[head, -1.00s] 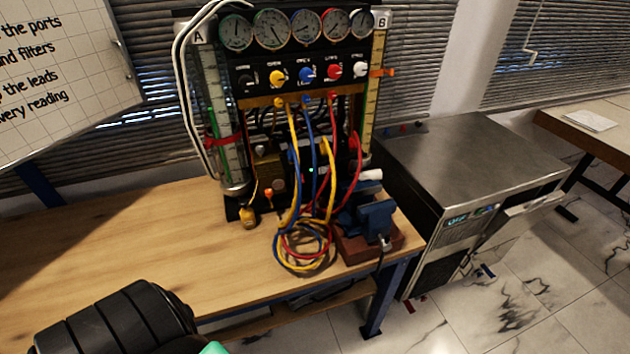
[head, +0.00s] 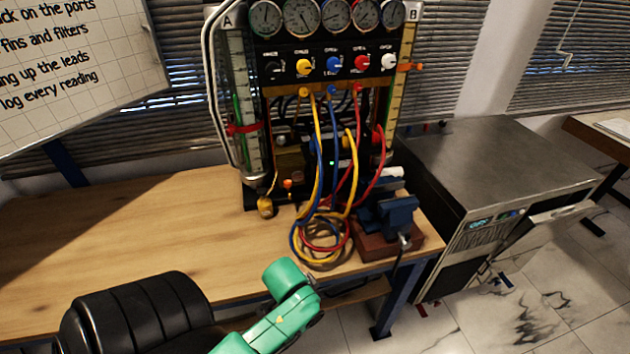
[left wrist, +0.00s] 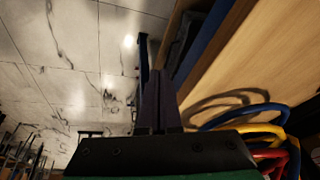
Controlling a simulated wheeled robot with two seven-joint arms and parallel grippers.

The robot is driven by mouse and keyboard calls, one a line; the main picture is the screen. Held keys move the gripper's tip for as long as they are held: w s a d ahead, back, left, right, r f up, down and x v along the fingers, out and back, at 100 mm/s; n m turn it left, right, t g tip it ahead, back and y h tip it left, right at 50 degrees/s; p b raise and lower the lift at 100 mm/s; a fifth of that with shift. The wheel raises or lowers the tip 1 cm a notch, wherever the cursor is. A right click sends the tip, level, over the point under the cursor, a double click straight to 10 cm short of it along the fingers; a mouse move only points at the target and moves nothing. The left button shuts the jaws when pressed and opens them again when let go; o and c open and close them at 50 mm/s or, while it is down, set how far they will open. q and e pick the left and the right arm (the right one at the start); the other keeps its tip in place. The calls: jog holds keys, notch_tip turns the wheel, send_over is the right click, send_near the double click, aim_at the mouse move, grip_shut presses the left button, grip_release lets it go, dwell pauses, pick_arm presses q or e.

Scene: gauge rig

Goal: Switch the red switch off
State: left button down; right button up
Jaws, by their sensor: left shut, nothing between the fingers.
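The gauge rig (head: 322,40) stands at the back of the wooden bench. A red knob (head: 362,63) sits in its row of coloured knobs, between the blue and the white one. I cannot make out a separate red switch for sure. A small green light (head: 332,163) glows on a dark unit behind the hoses. My left gripper shows in the left wrist view (left wrist: 160,80), its dark fingers together and empty, near the bench edge and hoses. In the head view my left arm is low in front of the bench; its fingers are not clear. My right gripper is out of view.
Yellow, blue and red hoses (head: 320,250) hang from the rig and coil on the bench front. A blue vise (head: 388,215) stands right of them. A metal cabinet (head: 490,165) stands further right. The bench's left part (head: 130,225) is clear.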

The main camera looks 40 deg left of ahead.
pick_arm(q)
jog(key=w+a+r+m+t, duration=0.4)
jog(key=w+a+r, duration=0.2)
jog(key=a+r, duration=0.2)
jog(key=w+a+r+m+t, duration=0.5)
jog(key=w+a+r, duration=0.2)
jog(key=r, duration=0.4)
jog(key=shift+a+r+y, duration=0.35)
jog(key=shift+a+y, duration=0.05)
jog(key=shift+a, duration=0.15)
jog(key=shift+w, duration=0.15)
send_near(322, 176)
jog(key=w+d, duration=0.2)
jog(key=w, duration=0.2)
jog(key=shift+w+a+f, duration=0.3)
jog(key=shift+a+f, duration=0.3)
jog(key=shift+w+a+f, duration=0.35)
jog(key=shift+a+f, duration=0.25)
jog(key=shift+f, duration=0.05)
